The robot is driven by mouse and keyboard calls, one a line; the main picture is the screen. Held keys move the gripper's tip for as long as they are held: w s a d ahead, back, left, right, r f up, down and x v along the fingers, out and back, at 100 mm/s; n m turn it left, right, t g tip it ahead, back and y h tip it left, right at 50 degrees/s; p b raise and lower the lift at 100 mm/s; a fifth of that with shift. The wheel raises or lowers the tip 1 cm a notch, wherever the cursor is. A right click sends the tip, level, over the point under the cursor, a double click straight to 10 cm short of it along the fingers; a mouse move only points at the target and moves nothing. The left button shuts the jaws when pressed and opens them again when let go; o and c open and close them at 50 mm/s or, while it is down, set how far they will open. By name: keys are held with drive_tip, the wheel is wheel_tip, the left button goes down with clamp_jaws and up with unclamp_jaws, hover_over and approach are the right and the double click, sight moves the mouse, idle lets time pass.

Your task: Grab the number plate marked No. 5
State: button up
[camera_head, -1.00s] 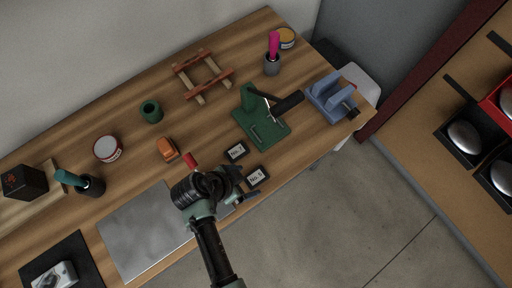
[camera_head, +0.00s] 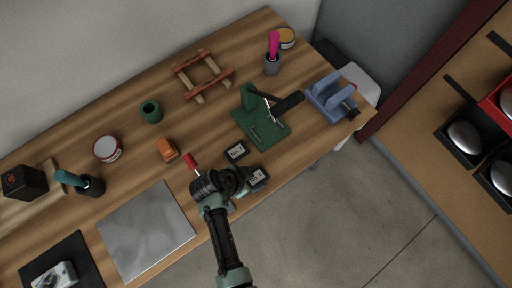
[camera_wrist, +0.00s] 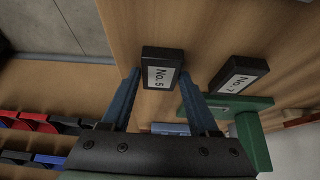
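The No. 5 number plate (camera_wrist: 160,72) is a small black block with a white label. In the wrist view it lies on the wooden bench in front of my gripper (camera_wrist: 159,78), between its two blue fingertips. The fingers are apart, one on each side of it; whether they touch it I cannot tell. In the head view this plate (camera_head: 259,176) is partly covered by my gripper (camera_head: 245,186). A second, similar plate (camera_wrist: 238,75) lies to the right in the wrist view, its number hard to read; it also shows in the head view (camera_head: 236,151).
A green press-like tool (camera_head: 262,130) stands close behind the plates. A blue holder (camera_head: 330,97) sits at the bench's right end. A red-handled tool (camera_head: 191,161) and an orange block (camera_head: 167,149) are left of my gripper. A grey metal sheet (camera_head: 147,230) lies at left.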

clamp_jaws()
drive_tip(key=shift+r, duration=0.1)
